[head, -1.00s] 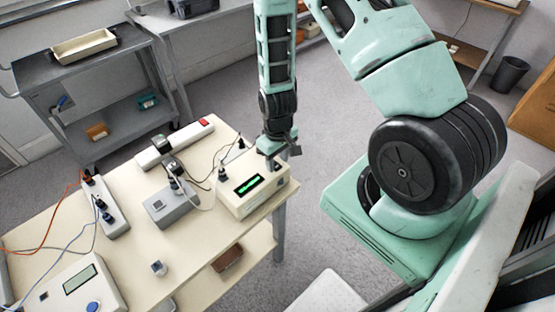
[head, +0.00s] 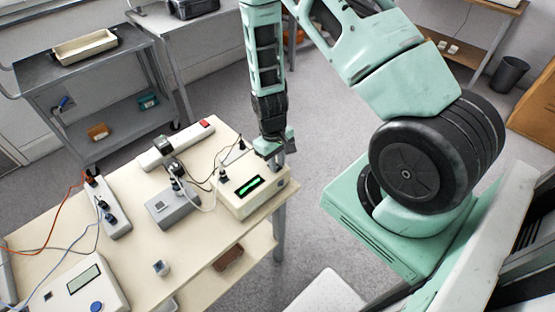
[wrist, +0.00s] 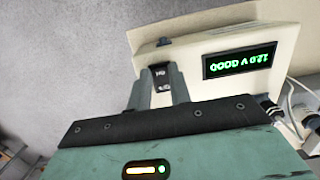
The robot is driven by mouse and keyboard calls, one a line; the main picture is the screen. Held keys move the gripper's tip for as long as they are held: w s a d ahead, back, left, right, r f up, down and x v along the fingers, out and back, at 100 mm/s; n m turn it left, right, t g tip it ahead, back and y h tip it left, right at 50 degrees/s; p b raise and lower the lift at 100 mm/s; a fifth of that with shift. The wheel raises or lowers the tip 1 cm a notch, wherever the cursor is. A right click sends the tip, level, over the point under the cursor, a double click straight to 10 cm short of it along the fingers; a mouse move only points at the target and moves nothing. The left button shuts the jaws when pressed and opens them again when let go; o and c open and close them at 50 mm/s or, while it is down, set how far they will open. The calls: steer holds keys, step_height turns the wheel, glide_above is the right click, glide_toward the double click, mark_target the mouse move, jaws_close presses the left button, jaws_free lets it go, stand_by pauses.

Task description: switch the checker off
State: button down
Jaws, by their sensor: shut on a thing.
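The checker (head: 240,205) is a cream box with a lit green display, at the right end of the table. In the wrist view, the checker (wrist: 150,38) fills the upper right, and its display (wrist: 240,60) shows green characters upside down. My gripper (head: 274,163) is at the checker's back right edge. In the wrist view, my gripper (wrist: 160,82) has a finger on each side of a small dark switch (wrist: 161,76) with pale marks, on the checker's face. The gripper is shut on this switch. The exact finger contact is too small to tell in the head view.
A grey box (head: 172,207) with a plug stands left of the checker, with cables between them. A white power strip (head: 176,144) with a red switch lies behind. Another instrument (head: 84,290) with a screen and blue button is at front left. The table's right edge is close to the checker.

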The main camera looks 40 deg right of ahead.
steer(key=shift+w+g, duration=0.2)
steer(key=shift+g, duration=0.6)
steer(key=c, duration=1.3)
jaws_free()
steer(key=shift+r, duration=0.1)
steer(key=b+v, duration=0.2)
steer(key=v, duration=1.5)
steer(key=shift+a+r, duration=0.1)
steer(key=shift+r, duration=0.1)
